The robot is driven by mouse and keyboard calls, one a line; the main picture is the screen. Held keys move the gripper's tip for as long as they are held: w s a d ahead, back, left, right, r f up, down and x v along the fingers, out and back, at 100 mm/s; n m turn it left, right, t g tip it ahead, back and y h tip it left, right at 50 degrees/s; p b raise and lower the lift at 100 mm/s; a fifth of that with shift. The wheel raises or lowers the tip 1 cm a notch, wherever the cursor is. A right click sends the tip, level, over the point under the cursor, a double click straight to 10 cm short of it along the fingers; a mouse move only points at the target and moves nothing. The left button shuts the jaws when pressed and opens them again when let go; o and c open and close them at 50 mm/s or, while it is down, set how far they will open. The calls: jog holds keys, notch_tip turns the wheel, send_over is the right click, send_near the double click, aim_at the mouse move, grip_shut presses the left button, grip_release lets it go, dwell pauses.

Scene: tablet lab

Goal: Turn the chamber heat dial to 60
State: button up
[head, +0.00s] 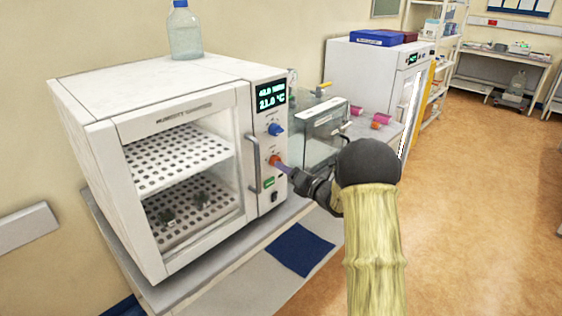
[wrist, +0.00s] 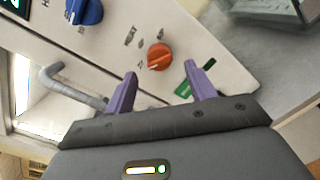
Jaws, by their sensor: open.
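The humidity chamber (head: 100,110) stands on the bench at the left, with a control panel on its right front edge. Its display (head: 271,96) shows about 21.0 °C on the lower line. A blue dial (head: 275,129) sits above an orange-red dial (head: 273,160). In the wrist view the orange dial (wrist: 159,56) lies just beyond my gripper (wrist: 162,78), roughly between the two purple fingertips. The fingers are apart and do not appear to hold it. The blue dial (wrist: 84,11) is at the upper left. The scale numbers are too small to read.
The chamber's grey door handle (head: 253,165) is left of the dials, and close to the left finger in the wrist view (wrist: 70,88). A green switch (wrist: 186,84) is by the right finger.

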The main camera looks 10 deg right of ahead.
jog(key=p+x, duration=0.1)
jog(key=x, duration=0.3)
jog(key=c, duration=0.9)
jog(key=shift+c, duration=0.2)
